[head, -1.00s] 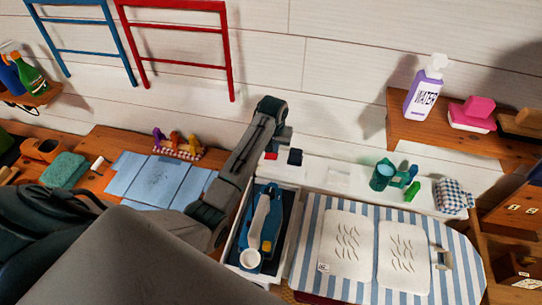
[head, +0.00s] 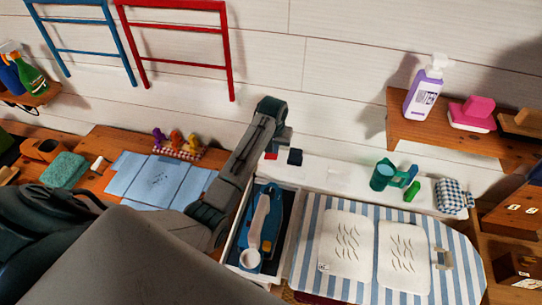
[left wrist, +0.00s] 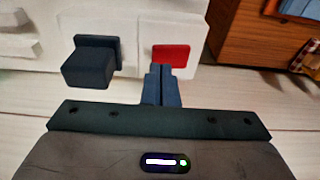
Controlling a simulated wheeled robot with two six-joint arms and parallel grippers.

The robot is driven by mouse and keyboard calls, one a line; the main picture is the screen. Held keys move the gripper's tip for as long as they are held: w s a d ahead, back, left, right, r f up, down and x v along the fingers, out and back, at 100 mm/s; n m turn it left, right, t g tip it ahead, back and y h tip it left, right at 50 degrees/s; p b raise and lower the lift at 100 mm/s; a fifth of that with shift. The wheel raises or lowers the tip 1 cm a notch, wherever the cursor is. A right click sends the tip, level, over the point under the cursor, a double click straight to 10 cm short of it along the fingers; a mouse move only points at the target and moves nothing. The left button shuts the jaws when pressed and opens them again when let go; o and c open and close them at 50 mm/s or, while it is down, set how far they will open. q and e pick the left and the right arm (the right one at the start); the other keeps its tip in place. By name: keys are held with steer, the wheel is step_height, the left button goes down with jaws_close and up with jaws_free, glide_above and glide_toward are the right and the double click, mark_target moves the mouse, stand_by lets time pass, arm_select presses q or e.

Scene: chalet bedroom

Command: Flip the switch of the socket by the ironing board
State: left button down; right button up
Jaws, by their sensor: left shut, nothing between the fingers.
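The red switch (left wrist: 171,53) sits on a white socket plate (left wrist: 146,34) beside a dark block-shaped plug (left wrist: 92,62) in the left wrist view. In the head view the red switch (head: 271,155) and the dark plug (head: 295,157) show small above the ironing board (head: 303,250). My left gripper (left wrist: 161,72) is shut and empty, its fingertips at the lower edge of the switch; I cannot tell whether they touch it. In the head view my left gripper (head: 281,143) is close to the socket and partly hidden by its own wrist. My right gripper is not in view.
A wooden shelf (head: 450,138) juts out at right.

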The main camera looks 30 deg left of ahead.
mark_target(274, 156)
arm_select(q)
steer(key=shift+s+f+b, duration=0.1)
steer(key=shift+f+b, duration=0.2)
steer(key=shift+f, duration=0.65)
stand_by(0.4)
steer(key=shift+r+p, duration=0.9)
steer(key=shift+r, duration=2.65)
steer(key=shift+f, duration=0.1)
